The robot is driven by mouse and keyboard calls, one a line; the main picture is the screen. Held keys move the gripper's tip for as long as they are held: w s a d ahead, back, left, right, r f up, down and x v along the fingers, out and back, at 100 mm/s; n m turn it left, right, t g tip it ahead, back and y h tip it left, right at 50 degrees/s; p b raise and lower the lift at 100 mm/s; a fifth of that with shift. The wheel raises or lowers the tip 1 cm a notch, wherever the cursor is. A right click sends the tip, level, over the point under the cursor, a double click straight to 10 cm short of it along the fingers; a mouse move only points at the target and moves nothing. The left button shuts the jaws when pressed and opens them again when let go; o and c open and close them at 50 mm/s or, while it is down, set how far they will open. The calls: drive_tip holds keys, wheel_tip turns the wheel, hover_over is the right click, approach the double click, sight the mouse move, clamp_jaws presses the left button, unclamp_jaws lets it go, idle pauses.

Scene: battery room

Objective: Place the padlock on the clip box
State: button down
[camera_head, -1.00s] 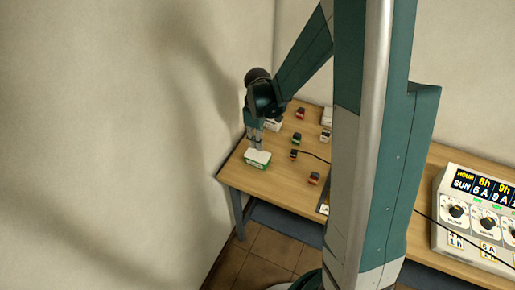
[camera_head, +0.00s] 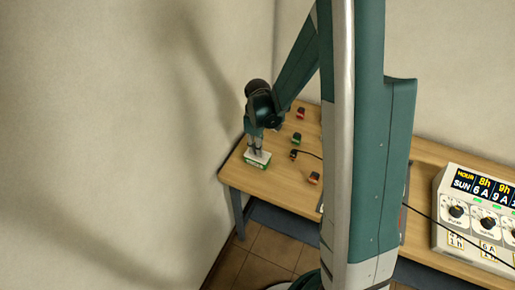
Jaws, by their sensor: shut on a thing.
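A small green-and-white box (camera_head: 257,165), which looks like the clip box, sits near the left front corner of the wooden table. My gripper (camera_head: 257,151) points down with its fingertips at the box's white top. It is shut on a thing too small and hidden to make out. I cannot tell whether that thing is the padlock, or whether it touches the box.
Several small coloured items stand right of the box: a red one (camera_head: 301,113), a green one (camera_head: 296,138), a dark-and-red one (camera_head: 294,154) and an orange one (camera_head: 314,178). A dark cable runs among them. A large dial panel (camera_head: 478,215) stands far right. My arm hides the table's middle.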

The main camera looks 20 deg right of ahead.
drive_tip(key=shift+f, duration=0.15)
drive_tip(key=c, duration=2.4)
unclamp_jaws()
drive_tip(key=shift+o, duration=0.2)
drive_tip(key=shift+r, duration=6.25)
